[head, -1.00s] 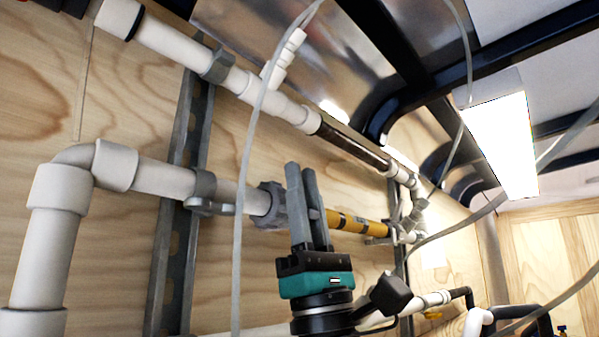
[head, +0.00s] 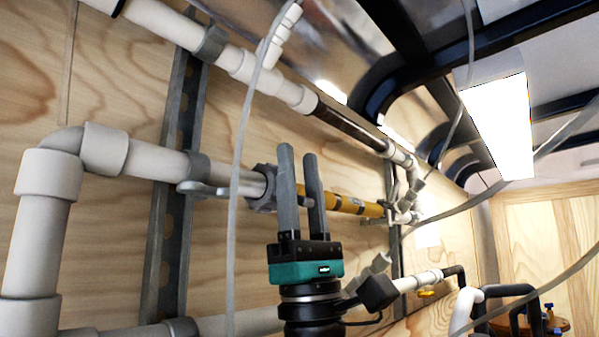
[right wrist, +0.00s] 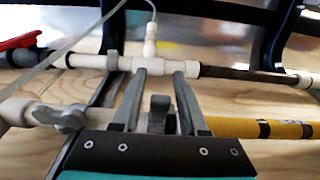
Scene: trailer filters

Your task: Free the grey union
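The grey union (head: 263,188) is a ribbed grey nut joining the lower white pipe (head: 155,163) to a yellow pipe (head: 345,203). In the right wrist view the union (right wrist: 160,112) shows between my gripper's fingers, with space on both sides. My right gripper (head: 300,155) is open and upright in front of the pipe, and its left finger covers part of the union's right edge. The right wrist view shows its fingertips (right wrist: 161,73) apart, and I see no clear contact with the union. How deep the fingers reach is unclear. My left gripper is not in view.
An upper white and brown pipe run (head: 240,65) passes above, behind the fingertips in the right wrist view. A thin grey hose (head: 238,160) hangs left of the union. A metal bracket rail (head: 165,215) stands on the wooden wall. More pipes are at lower right.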

